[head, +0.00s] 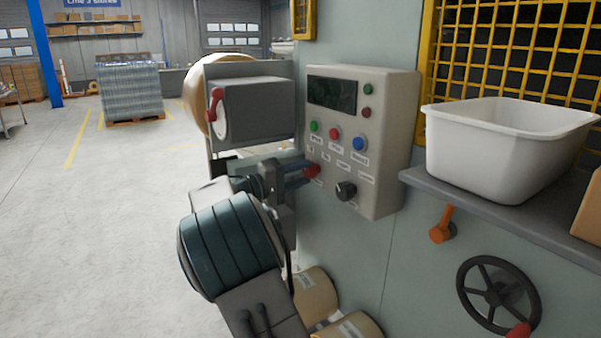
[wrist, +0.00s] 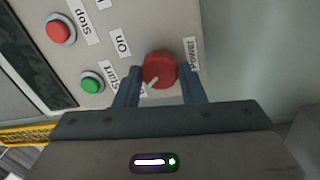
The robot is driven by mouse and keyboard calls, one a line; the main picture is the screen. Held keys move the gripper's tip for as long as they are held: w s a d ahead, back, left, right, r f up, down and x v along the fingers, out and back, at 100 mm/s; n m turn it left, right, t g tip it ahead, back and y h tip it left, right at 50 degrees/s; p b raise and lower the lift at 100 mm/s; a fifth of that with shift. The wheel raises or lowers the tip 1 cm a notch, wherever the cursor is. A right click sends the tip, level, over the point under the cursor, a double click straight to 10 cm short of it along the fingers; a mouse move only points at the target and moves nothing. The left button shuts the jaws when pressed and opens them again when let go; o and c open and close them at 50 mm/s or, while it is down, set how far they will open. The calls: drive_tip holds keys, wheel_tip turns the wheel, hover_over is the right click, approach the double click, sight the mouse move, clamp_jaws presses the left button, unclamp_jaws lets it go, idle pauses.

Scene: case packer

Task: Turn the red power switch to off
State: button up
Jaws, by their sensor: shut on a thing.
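The red power switch (head: 312,171) is a round knob at the lower left of the control panel (head: 388,125). In the wrist view the red knob (wrist: 160,70) has a pale pointer mark toward its lower left, and labels "On" and "Power" show around it. The "Off" label is not readable; a label at the lower left is partly hidden by a finger. My gripper (head: 303,176) reaches the panel from the left. Its blue fingers (wrist: 158,92) are shut on the knob, one on each side.
Green (head: 314,126), red (head: 335,133) and blue (head: 360,143) buttons sit above the switch, and a black knob (head: 346,190) is at its lower right. A white bin (head: 480,160) stands on a shelf at right. An orange lever (head: 442,225) and a handwheel (head: 498,293) are below.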

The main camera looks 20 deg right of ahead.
drive_tip(key=shift+n, duration=0.6)
drive_tip(key=o, duration=1)
drive_tip(key=a, duration=0.4)
drive_tip(key=s+a, duration=0.1)
drive_tip(key=a, duration=0.4)
drive_tip(key=s+a+f+b, duration=0.1)
drive_tip(key=a, duration=0.3)
drive_tip(key=shift+s+a, duration=0.2)
drive_tip(key=shift+a, duration=0.15)
